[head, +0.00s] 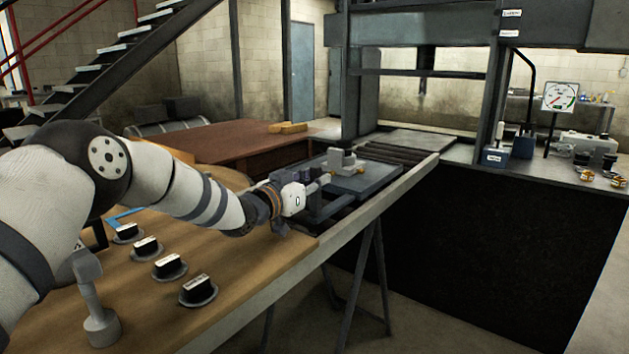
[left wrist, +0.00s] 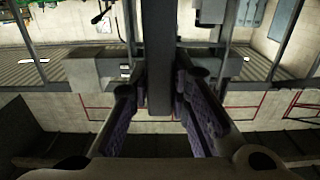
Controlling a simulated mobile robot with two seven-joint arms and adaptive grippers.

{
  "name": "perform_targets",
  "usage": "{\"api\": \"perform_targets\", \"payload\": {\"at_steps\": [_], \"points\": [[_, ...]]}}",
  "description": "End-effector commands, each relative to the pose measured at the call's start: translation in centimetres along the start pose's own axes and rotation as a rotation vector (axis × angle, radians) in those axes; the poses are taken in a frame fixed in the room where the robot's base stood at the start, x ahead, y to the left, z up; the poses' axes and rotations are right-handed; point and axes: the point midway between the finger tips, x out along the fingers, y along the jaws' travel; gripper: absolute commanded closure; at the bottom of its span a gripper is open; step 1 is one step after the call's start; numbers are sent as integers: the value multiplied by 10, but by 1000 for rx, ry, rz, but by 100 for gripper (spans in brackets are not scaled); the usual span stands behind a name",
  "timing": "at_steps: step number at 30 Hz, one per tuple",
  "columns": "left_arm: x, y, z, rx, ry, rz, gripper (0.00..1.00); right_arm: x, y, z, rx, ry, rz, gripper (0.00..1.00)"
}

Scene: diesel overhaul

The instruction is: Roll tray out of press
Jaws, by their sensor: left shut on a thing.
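The tray (head: 375,180) is a flat blue-grey plate with a light metal block on it. It sits on the roller track in front of the press (head: 497,95), clear of the press frame. My left gripper (head: 322,181) is at the tray's near left end, shut on its handle. In the left wrist view the purple-padded fingers (left wrist: 160,95) stand on both sides of a grey bar, the handle (left wrist: 160,50). The exact contact is partly hidden in the head view. My right gripper is not in view.
Bare rollers (head: 397,152) lie between tray and press. A wooden bench (head: 240,270) with several labelled black pieces is at the near end of the track. A brown table (head: 225,142) stands behind. A gauge (head: 559,97) and small parts are on the right-hand bench.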

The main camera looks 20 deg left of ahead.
Motion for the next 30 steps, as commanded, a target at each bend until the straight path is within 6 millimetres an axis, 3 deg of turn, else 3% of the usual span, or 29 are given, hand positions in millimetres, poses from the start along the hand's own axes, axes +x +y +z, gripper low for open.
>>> {"api": "perform_targets", "payload": {"at_steps": [12,13,15,25,30], "points": [[-1,1,6,-2,-10,2,100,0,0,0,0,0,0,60],[-1,1,6,-2,-11,2,78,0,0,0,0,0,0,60],[-1,0,6,-2,-10,2,62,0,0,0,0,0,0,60],[-3,0,2,-1,-5,1,62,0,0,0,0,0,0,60],[-31,0,1,-4,-6,0,62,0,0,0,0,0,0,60]]}}
